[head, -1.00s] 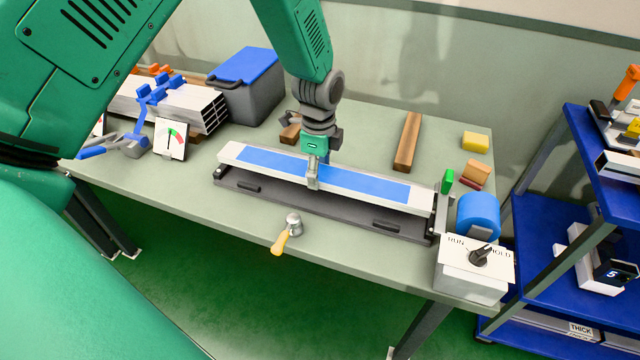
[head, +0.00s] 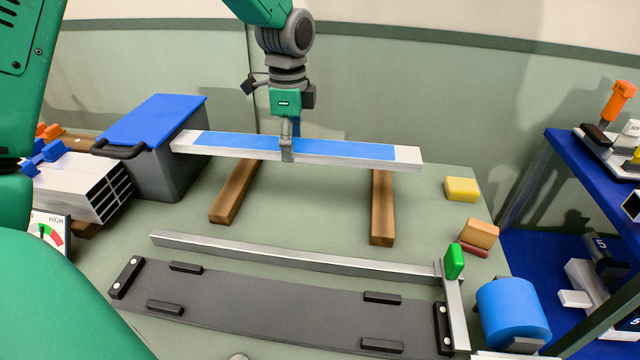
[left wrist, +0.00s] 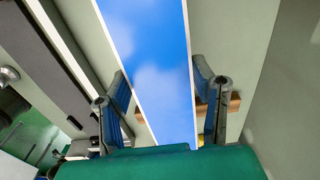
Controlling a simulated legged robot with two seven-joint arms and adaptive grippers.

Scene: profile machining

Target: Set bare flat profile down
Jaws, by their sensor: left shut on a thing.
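The flat profile (head: 360,152) is a long pale bar with a blue strip along its top. My left gripper (head: 287,150) is shut on it near its middle, from above. In the left wrist view the blue strip (left wrist: 155,60) runs between the two fingers of my left gripper (left wrist: 163,98). The profile lies crosswise over the left wooden bar (head: 234,192) and the right wooden bar (head: 382,208), hiding their far ends. I cannot tell whether it touches them. My right gripper is not in view.
The dark fixture bed (head: 270,305) in front is empty, with a metal rail (head: 290,252) behind it. A grey bin with a blue lid (head: 155,120) stands close to the profile's left end. A yellow block (head: 462,189) and a blue roll (head: 513,312) are at the right.

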